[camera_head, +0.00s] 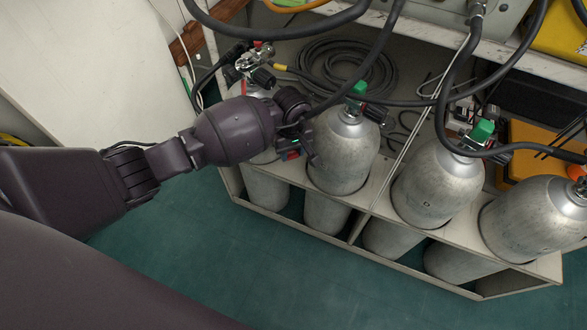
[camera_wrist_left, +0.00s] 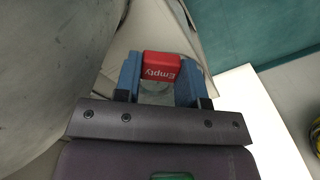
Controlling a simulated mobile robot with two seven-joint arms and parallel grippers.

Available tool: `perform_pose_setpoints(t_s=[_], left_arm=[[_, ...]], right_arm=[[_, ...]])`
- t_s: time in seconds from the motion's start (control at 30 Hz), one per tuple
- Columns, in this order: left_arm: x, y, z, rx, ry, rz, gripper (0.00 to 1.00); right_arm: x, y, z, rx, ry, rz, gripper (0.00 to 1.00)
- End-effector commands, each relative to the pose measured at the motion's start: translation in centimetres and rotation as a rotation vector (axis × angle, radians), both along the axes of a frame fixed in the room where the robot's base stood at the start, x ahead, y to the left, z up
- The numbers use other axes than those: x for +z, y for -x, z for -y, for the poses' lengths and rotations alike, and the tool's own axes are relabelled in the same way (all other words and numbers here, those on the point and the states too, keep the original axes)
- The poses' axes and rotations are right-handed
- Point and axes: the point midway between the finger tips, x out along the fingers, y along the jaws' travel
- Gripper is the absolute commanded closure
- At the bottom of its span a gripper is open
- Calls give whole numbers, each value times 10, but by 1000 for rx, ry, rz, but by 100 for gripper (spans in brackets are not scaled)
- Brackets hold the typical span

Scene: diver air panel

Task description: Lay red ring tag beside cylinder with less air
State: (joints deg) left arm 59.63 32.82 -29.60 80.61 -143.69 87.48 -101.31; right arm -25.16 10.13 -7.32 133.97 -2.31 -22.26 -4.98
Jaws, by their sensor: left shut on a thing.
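The red tag (camera_wrist_left: 160,66), printed "Empty", is clamped between the blue finger pads of my left gripper (camera_wrist_left: 160,82). In the head view the red tag (camera_head: 291,155) shows small at the left gripper (camera_head: 300,143), which is shut on it. The gripper is between the leftmost cylinder (camera_head: 267,188), mostly behind my arm, and the second cylinder (camera_head: 345,152). A third cylinder (camera_head: 437,185) and a fourth cylinder (camera_head: 530,222) stand to the right. The gauge readings are too small to tell. My right gripper is out of view.
The cylinders stand in a pale rack (camera_head: 375,185) with openings. Black hoses hang across them, and a coiled hose (camera_head: 345,70) lies behind. An orange case (camera_head: 535,150) is at the right. The green floor (camera_head: 250,260) in front is clear.

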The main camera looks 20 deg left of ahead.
Motion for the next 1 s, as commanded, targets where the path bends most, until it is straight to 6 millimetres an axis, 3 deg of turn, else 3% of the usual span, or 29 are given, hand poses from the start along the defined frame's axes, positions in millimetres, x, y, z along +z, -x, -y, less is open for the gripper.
perform_pose_setpoints(t_s=[0.03, 0.2, 0.53, 0.8, 1.0], left_arm=[[-21, 4, 1, 3, 2, -14, 86], [-51, 3, 1, 2, 2, -11, 86], [-68, 0, 0, 1, 1, -1, 86], [-106, 3, 1, 0, 1, -7, 86], [-103, -1, 0, 0, -1, 2, 86]], right_arm=[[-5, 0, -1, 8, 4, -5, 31], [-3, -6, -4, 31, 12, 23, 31], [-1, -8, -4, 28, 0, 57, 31], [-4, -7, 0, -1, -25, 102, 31], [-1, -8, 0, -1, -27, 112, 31]])
